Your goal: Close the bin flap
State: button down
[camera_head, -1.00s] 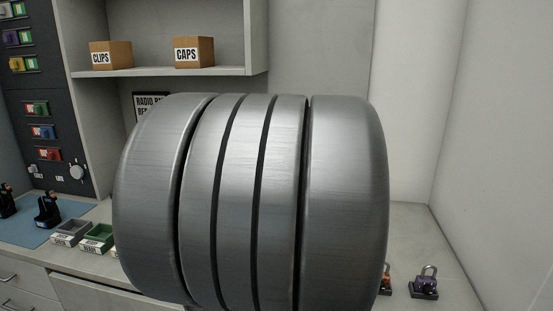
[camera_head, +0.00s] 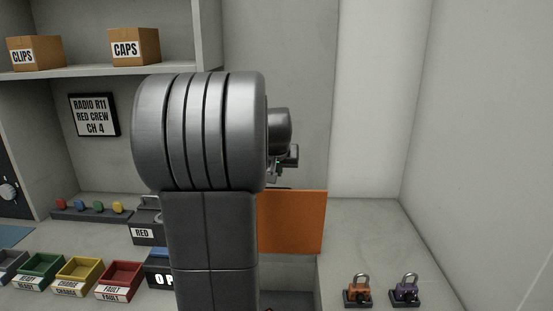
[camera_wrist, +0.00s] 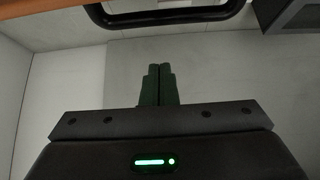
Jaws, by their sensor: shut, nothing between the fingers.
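The orange flap (camera_head: 300,224) stands upright, face toward me, right of my arm in the head view; the arm hides its left part. In the wrist view an orange edge (camera_wrist: 50,8) runs along the top left, beside a black handle-like bar (camera_wrist: 170,20). My gripper's closed green fingers (camera_wrist: 158,72) show in the wrist view with nothing between them, apart from the bar. In the head view my gripper (camera_head: 282,168) is mostly hidden behind the arm, just above the flap's top edge. Whether it touches the flap cannot be told.
Green (camera_head: 38,268), yellow (camera_head: 78,275) and red (camera_head: 120,280) trays stand at left. A box marked RED (camera_head: 144,233) stands behind my arm. Boxes sit on the shelf (camera_head: 170,62).

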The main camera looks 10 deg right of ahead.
jog(key=s, duration=0.2)
jog(key=s+a+f, duration=0.1)
jog(key=shift+s, duration=0.4)
jog(key=shift+a, duration=0.1)
jog(key=shift+f, duration=0.1)
